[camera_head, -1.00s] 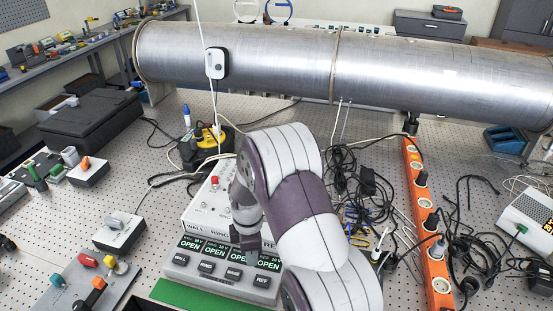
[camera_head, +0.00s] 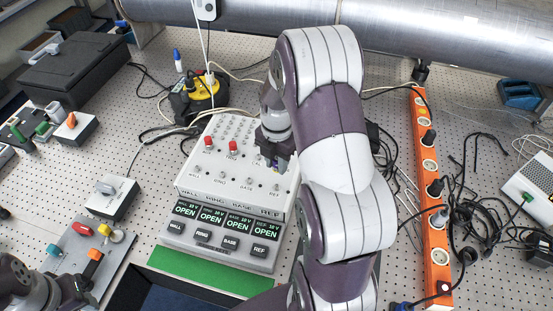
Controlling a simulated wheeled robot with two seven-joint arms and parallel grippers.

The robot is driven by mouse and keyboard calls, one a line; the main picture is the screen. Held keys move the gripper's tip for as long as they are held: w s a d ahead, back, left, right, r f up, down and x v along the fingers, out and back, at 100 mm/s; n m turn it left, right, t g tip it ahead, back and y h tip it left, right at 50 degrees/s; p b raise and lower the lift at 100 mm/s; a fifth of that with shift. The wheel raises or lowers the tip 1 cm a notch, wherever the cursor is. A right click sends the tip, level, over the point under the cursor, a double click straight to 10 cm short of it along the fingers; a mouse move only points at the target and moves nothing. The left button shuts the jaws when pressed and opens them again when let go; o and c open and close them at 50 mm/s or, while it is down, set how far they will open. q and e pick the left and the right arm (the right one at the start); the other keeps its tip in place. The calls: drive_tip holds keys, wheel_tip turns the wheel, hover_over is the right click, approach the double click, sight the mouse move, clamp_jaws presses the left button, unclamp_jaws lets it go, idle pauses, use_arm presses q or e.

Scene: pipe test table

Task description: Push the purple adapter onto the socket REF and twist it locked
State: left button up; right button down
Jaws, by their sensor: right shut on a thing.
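My right gripper (camera_head: 276,163) points down over the right side of the white test box (camera_head: 236,206), shut on the purple adapter (camera_head: 275,164). Only a small purplish bit of the adapter shows between the dark fingers. The socket REF (camera_head: 276,188) is on the box's sloped top at the right end of the labelled row, just below the gripper in the picture. The adapter appears apart from it. Part of my left arm (camera_head: 28,287) shows at the lower left; its fingertips cannot be made out.
Two red plugs (camera_head: 232,147) stand on the box. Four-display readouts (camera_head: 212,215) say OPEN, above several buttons. An orange power strip (camera_head: 430,190) lies to the right among cables. A grey plate with coloured knobs (camera_head: 85,245) is at left. A large pipe crosses the back.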

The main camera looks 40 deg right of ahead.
sight(276, 185)
drive_tip(key=shift+s+a+f+b, duration=0.1)
drive_tip(key=shift+a+f+b, duration=0.05)
drive_tip(key=shift+f+b, duration=0.4)
drive_tip(key=shift+s+a+f+b, duration=0.1)
drive_tip(key=shift+f+b, duration=0.2)
drive_tip(key=shift+f, duration=0.45)
drive_tip(key=shift+w+d+f+b, duration=0.15)
drive_tip(key=shift+f+b, duration=0.6)
drive_tip(key=shift+f, duration=0.55)
drive_tip(key=shift+r+p, duration=0.1)
drive_tip(key=shift+p, duration=0.3)
drive_tip(key=shift+f+b, duration=1)
drive_tip(key=shift+f, duration=0.45)
